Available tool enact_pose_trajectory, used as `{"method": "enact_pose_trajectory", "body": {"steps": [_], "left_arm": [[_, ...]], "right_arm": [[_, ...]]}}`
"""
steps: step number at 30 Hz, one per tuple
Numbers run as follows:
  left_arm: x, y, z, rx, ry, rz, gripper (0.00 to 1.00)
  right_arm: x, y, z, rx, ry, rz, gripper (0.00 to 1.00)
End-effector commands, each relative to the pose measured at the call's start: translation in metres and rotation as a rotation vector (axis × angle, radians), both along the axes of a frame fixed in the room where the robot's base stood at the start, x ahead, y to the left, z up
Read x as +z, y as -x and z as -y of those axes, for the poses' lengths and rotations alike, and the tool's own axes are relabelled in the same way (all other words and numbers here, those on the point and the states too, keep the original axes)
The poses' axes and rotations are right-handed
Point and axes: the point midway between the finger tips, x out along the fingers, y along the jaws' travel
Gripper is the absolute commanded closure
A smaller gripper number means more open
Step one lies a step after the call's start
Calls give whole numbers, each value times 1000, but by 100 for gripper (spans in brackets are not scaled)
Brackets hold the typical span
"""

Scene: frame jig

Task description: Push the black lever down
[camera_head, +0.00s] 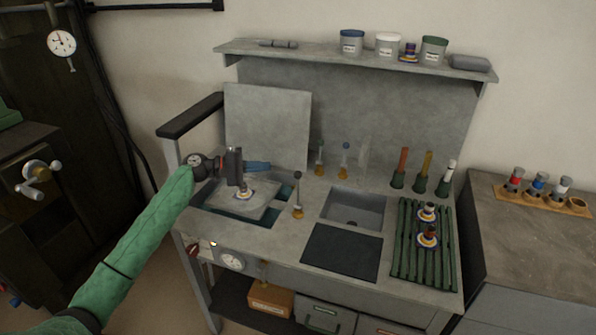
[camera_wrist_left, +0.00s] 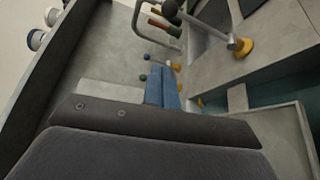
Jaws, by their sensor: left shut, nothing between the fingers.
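The black lever (camera_head: 298,194) is a thin metal rod with a black knob and a yellow base. It stands upright on the grey workbench in the head view. In the left wrist view the black lever (camera_wrist_left: 207,33) shows at the top, its knob cut by the edge. My left gripper (camera_head: 268,166) has blue fingers that are shut and empty, apart from the lever. In the head view they are to its left and a little above its knob. They show in the middle of the left wrist view (camera_wrist_left: 161,88). My right gripper is not in view.
Behind are a green-knobbed lever (camera_head: 319,160) and a blue-knobbed lever (camera_head: 345,158). A sink (camera_head: 355,208) and a dark panel (camera_head: 341,251) lie to the right. A black armrest-like bar (camera_head: 190,115) stands at the left. A shelf (camera_head: 330,54) with jars is above.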

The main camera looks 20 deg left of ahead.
Motion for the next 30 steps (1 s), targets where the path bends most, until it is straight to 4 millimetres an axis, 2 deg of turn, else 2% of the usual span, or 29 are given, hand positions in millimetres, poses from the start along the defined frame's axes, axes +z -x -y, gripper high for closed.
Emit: {"method": "enact_pose_trajectory", "body": {"steps": [8, 16, 30], "left_arm": [[0, -1, 2, 1, -2, 0, 100], [-1, -14, 25, 0, 0, 1, 100], [-6, -40, 75, 0, -1, 0, 100]], "right_arm": [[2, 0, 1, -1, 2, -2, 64], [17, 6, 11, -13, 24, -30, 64], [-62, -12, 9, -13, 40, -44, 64]]}}
